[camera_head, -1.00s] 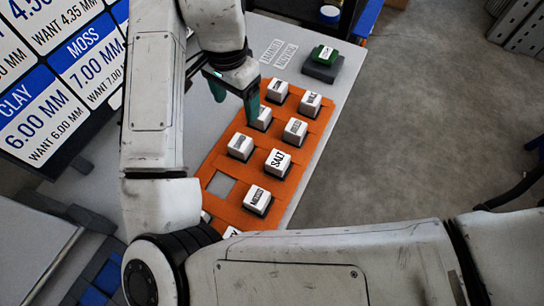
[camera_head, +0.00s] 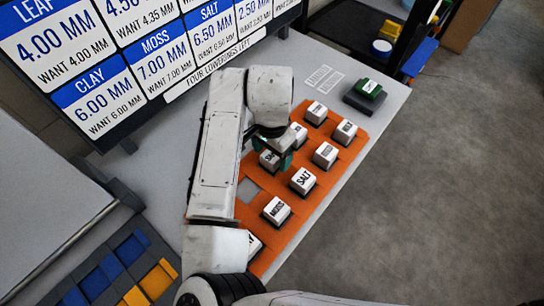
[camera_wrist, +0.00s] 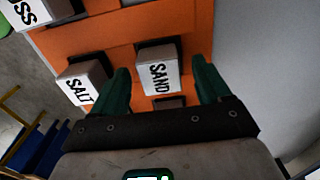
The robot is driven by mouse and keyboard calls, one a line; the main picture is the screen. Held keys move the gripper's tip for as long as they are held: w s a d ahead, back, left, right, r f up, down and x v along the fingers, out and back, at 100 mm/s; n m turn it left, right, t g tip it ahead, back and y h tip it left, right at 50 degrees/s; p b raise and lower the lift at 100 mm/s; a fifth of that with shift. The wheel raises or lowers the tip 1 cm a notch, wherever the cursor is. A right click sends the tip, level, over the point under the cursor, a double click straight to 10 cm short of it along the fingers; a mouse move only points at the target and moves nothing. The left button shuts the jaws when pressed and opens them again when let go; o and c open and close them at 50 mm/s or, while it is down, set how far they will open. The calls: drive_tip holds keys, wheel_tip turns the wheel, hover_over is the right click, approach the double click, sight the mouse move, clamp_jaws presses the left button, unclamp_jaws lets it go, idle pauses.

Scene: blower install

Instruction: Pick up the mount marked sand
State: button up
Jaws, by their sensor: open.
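The mount marked SAND is a white block on a dark base. In the wrist view the sand mount (camera_wrist: 157,72) sits on the orange board between the green fingers of my gripper (camera_wrist: 165,85), which are open with a gap on each side of it. In the head view the sand mount (camera_head: 269,160) is partly covered by my gripper (camera_head: 285,155), which is just above it. The salt mount (camera_wrist: 82,83) stands just left of the left finger in the wrist view.
The orange board (camera_head: 240,212) holds several more white mounts, including MOSS (camera_head: 276,210) and SALT (camera_head: 302,180). A square slot near the sand mount is empty.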

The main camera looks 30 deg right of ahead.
drive_tip(key=shift+f, duration=0.75)
drive_tip(key=shift+c, duration=0.2)
drive_tip(key=c, duration=1.4)
